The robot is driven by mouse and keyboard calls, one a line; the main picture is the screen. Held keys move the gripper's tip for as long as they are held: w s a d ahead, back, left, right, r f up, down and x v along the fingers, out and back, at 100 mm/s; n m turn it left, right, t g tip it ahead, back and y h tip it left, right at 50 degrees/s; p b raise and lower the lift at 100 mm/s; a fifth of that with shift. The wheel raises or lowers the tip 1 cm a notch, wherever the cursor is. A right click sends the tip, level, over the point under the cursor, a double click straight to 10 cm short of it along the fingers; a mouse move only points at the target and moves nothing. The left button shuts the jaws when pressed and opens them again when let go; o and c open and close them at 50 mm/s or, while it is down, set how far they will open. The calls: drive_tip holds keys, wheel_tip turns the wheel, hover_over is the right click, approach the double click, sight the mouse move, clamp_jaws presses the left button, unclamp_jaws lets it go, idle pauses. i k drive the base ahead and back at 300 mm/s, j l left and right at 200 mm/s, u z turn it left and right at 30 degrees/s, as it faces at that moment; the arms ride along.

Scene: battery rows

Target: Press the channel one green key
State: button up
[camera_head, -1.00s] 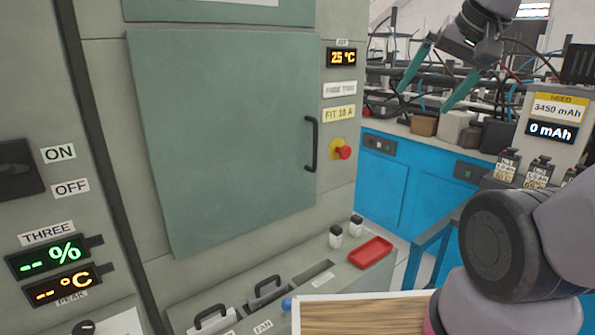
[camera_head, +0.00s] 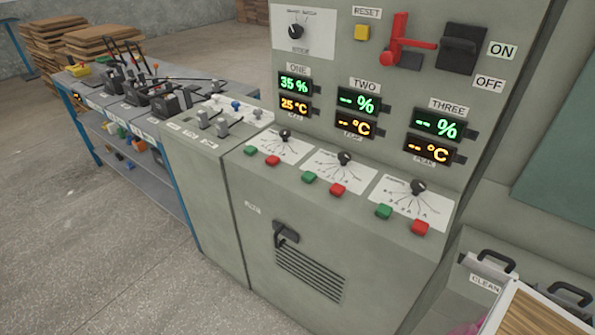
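The channel one green key (camera_head: 250,150) is a small green block on the sloped front of the grey cabinet (camera_head: 240,205), at the left end of the row of keys. A red key (camera_head: 273,160) sits just right of it. Above them are a dial (camera_head: 284,134) and the ONE displays (camera_head: 295,94), reading 35 % and 25 °C. Nothing covers the green key. My gripper is not in view now.
Channels two and three have their own green keys (camera_head: 309,177) and red keys, with blank displays. A red lever (camera_head: 400,42) stands out above. A vent handle (camera_head: 285,234) juts from the front. Open floor (camera_head: 90,250) lies left.

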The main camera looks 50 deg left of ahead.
sight(250, 150)
drive_tip(key=u, duration=1.6)
